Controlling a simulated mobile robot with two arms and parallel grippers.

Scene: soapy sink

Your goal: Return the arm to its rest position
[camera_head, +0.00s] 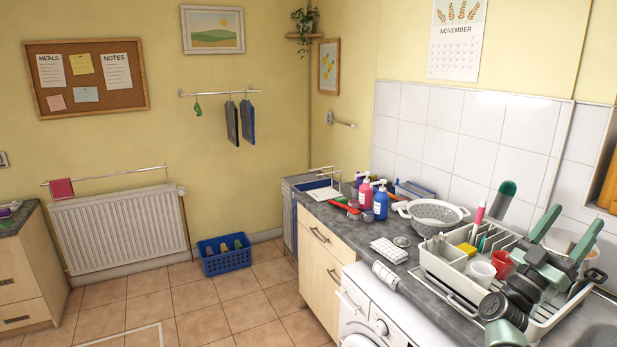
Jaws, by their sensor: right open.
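My right arm comes in at the lower right, dark grey with green parts. Its gripper (575,218) is open and empty, with its two green fingers apart and pointing up. It stands in front of the right part of the white dish rack (452,287) and hides some of that rack and what lies behind. My left gripper is not in view.
The rack holds a white cup (482,273), a red cup (503,264) and a yellow sponge (467,249). A colander (433,215), soap bottles (381,204) and a red brush crowd the counter. A blue basket (225,262) stands on the floor, which is otherwise mostly clear.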

